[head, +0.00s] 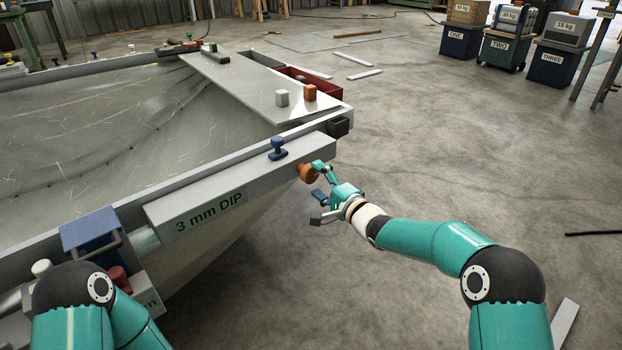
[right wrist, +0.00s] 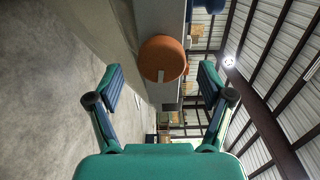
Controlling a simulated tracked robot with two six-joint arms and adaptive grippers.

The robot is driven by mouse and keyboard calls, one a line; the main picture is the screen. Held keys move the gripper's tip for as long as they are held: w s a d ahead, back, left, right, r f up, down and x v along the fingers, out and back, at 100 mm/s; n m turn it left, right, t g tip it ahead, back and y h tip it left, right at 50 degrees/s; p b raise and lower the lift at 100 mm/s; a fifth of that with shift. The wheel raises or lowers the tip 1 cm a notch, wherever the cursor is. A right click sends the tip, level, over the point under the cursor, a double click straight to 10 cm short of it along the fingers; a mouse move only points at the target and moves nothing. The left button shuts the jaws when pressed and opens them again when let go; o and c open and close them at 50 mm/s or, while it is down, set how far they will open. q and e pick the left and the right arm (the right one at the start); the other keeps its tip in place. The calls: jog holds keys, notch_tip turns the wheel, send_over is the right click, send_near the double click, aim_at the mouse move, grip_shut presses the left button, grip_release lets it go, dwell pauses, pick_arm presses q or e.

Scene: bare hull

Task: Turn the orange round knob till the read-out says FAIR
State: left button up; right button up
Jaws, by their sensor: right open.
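The orange round knob (head: 307,173) sits on the end of a long grey box on the hull's edge. In the right wrist view the knob (right wrist: 161,60) shows a short pale mark low on its face. The read-out (head: 209,212) on the box's side says "3 mm DIP". My right gripper (head: 318,181) is open at the knob. In the right wrist view its fingers (right wrist: 160,78) stand to either side of the knob, with a visible gap on both sides. My left arm shows at the lower left, but its gripper does not.
A blue T-handle (head: 278,148) stands on top of the box, near the knob. A blue block (head: 90,230) and a red knob (head: 119,278) are at lower left. A board (head: 240,85) with two small blocks lies across the hull. The floor at right is mostly clear.

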aim_at(313, 176)
jog(key=shift+b+x, duration=0.3)
jog(key=shift+x, duration=1.55)
jog(key=c, duration=1.2)
